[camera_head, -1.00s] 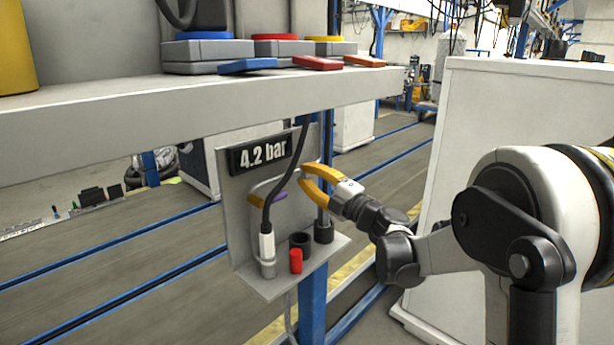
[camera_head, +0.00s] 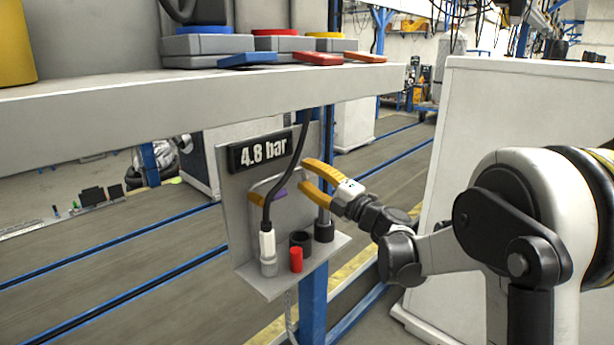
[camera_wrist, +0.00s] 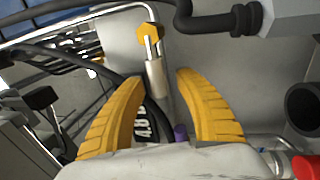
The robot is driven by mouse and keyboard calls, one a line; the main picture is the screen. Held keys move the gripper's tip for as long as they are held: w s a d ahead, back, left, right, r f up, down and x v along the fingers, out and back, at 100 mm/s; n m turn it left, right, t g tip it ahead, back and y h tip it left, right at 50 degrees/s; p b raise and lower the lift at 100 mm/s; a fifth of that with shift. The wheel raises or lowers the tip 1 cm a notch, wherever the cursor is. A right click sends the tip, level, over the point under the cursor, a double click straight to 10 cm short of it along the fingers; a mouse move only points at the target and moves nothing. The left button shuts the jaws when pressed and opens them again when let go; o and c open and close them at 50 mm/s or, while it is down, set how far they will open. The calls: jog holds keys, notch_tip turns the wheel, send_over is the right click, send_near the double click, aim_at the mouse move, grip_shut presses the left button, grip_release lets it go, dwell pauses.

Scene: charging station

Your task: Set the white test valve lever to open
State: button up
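My gripper (camera_head: 307,176) is open and empty just right of the grey test panel (camera_head: 236,222), pointing at it. In the wrist view its two yellow fingers (camera_wrist: 160,82) are spread. A short white cylinder (camera_wrist: 156,78) with a yellow hexagonal end (camera_wrist: 150,38) shows between and beyond the fingertips. It may be the white lever, but I cannot tell for sure or read its setting. No contact with it shows. The panel's display (camera_head: 264,151) reads 4.8 bar. A purple piece (camera_head: 280,193) sits on the panel's bent metal tube, and also shows in the wrist view (camera_wrist: 180,132).
A white-sleeved hose plug (camera_head: 267,244), a red cap (camera_head: 296,260) and black sockets (camera_head: 301,242) stand on the panel's lower ledge. A shelf (camera_head: 150,112) with coloured blocks overhangs the panel. A large white cabinet (camera_head: 520,130) stands behind my arm.

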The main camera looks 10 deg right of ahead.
jog(key=v, duration=1.2)
jog(key=d+r+m+t+h+b, duration=0.2)
jog(key=d+r+m+t+h, duration=0.25)
jog(key=m+h, duration=0.35)
jog(key=s+d+f+m+g+h+b, duration=0.25)
jog(key=s+m+h, duration=0.3)
jog(key=m, duration=0.45)
jog(key=s+a+f+m+g+y+b, duration=0.1)
jog(key=s+a+f+m+g+b, duration=0.1)
jog(key=s+f, duration=0.9)
jog(key=s+a+f+m+g+b, duration=0.1)
jog(key=s+a+f+m+g, duration=0.4)
jog(key=s+f, duration=0.7)
jog(key=a+g, duration=0.2)
jog(key=g, duration=0.2)
jog(key=shift+f+y+b, duration=0.3)
jog(key=shift+y+b, duration=0.05)
jog(key=shift+b, duration=0.05)
